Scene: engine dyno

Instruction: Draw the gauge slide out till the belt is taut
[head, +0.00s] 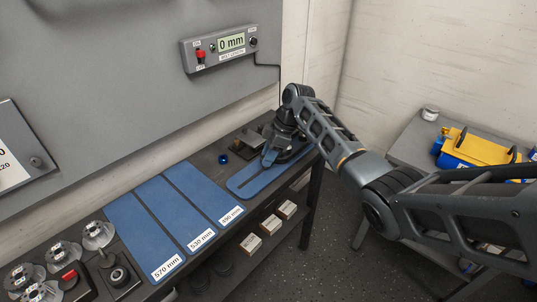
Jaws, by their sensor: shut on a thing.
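My gripper (270,155) points down at the back right of the dark bench, over the far end of a rounded blue piece with a dark slot (255,180). It is shut on what seems to be the gauge slide, but its jaws and wrist hide most of the held part. I cannot make out the belt for sure, or whether it is slack or taut. The wall gauge display (231,42) reads 0 mm.
Blue mats marked 570 mm (140,235), 530 mm (182,205) and 490 mm (208,195) lie left of the slotted piece. Several metal pulleys (98,235) stand at bottom left. Small boxes (270,225) sit on the lower shelf. A side table (410,145) stands right.

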